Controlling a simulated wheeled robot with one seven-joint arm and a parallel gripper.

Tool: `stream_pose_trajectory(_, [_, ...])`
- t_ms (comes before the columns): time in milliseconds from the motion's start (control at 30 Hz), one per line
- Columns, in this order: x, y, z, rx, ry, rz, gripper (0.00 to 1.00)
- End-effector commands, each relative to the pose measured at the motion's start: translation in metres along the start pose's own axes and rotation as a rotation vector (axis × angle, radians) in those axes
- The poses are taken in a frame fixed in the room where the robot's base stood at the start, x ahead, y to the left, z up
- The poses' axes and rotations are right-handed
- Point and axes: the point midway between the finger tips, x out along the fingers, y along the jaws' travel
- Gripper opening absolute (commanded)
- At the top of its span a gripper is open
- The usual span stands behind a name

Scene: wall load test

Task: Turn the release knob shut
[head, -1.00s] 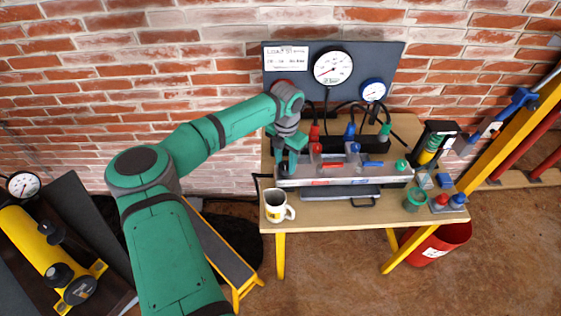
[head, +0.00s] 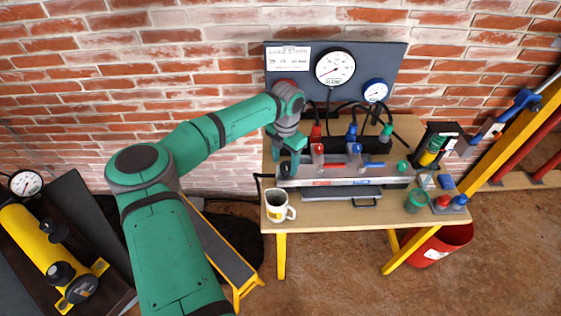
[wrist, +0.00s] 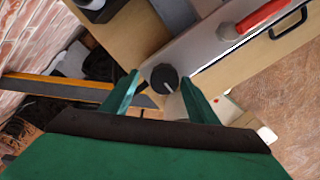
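The black release knob (wrist: 165,78) with a white pointer line sits at the left end of the grey manifold block in the wrist view. It also shows small in the head view (head: 284,169). My gripper (wrist: 163,84) is open, with one green finger on either side of the knob. Gaps show between the fingers and the knob in the wrist view, and I see no contact. In the head view my gripper (head: 285,160) is over the left end of the block, and its fingers partly hide that area.
The block (head: 340,181) carries red and blue levers and stands on a wooden table (head: 335,215). A mug (head: 275,206) is near the front left corner. A gauge panel (head: 300,85) is behind. A green cup (head: 416,200) stands at the right.

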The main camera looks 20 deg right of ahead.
Motion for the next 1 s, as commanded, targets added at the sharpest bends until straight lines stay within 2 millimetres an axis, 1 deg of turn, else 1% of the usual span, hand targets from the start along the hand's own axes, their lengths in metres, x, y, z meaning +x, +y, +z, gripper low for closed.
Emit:
stream_pose_trajectory(133, [-0.003,-0.001,0.001,0.001,-0.002,-0.001,0.54])
stream_pose_trajectory(267, [-0.017,-0.001,0.002,0.003,-0.003,-0.001,0.54])
stream_pose_trajectory(500, [-0.062,-0.001,0.005,0.007,-0.002,0.002,0.54])
stream_pose_trajectory(700, [-0.093,0.003,0.003,0.001,-0.001,0.001,0.54])
stream_pose_trajectory(833, [-0.103,0.005,0.000,-0.003,0.000,0.001,0.54])
stream_pose_trajectory(1000, [-0.108,0.006,-0.001,-0.005,0.001,0.000,0.54])
